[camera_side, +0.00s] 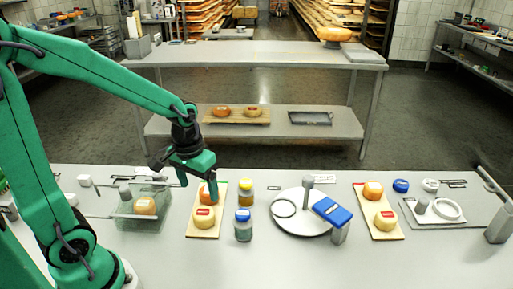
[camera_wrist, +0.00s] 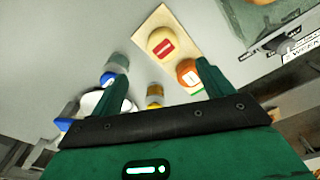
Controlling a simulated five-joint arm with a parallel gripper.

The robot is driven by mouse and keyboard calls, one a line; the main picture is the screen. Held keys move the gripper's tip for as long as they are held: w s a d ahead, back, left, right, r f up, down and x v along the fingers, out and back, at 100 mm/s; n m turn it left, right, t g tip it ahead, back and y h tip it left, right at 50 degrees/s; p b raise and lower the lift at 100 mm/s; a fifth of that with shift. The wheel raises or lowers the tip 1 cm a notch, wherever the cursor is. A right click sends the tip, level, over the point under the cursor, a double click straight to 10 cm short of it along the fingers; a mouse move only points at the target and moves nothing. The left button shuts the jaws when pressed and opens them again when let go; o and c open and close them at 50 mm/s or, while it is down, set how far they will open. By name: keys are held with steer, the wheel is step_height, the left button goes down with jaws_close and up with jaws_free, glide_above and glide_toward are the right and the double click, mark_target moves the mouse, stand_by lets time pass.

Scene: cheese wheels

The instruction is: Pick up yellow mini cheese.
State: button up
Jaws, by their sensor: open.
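A yellow mini cheese (camera_side: 204,218) with a red label lies on the near part of a left wooden board (camera_side: 206,235). In the wrist view the yellow cheese (camera_wrist: 160,38) lies beyond my fingertips. An orange mini cheese (camera_side: 205,195) sits behind it on the same board, partly hidden by a finger. It also shows beside the right finger in the wrist view (camera_wrist: 186,70). My gripper (camera_side: 198,193) is open and empty, above the back of the board. Another yellow cheese (camera_side: 385,221) lies on a right board (camera_side: 391,236).
A blue-lidded jar (camera_side: 243,227) and an amber jar (camera_side: 246,192) stand just right of the left board. A clear box (camera_side: 129,222) holding an orange cheese stands left. A round white plate (camera_side: 289,228) with a post and blue block is at centre.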

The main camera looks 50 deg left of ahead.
mark_target(203, 212)
steer(key=shift+w+a+f+n+g, duration=0.15)
steer(key=shift+f+g, duration=0.05)
steer(key=shift+f, duration=0.55)
steer(key=shift+w+a+f+n+g, duration=0.1)
steer(key=shift+a+f+n+g, duration=0.1)
steer(key=shift+f, duration=0.55)
steer(key=shift+f, duration=1.3)
steer(key=shift+f, duration=2.6)
steer(key=shift+w, duration=0.1)
steer(key=c, duration=1.1)
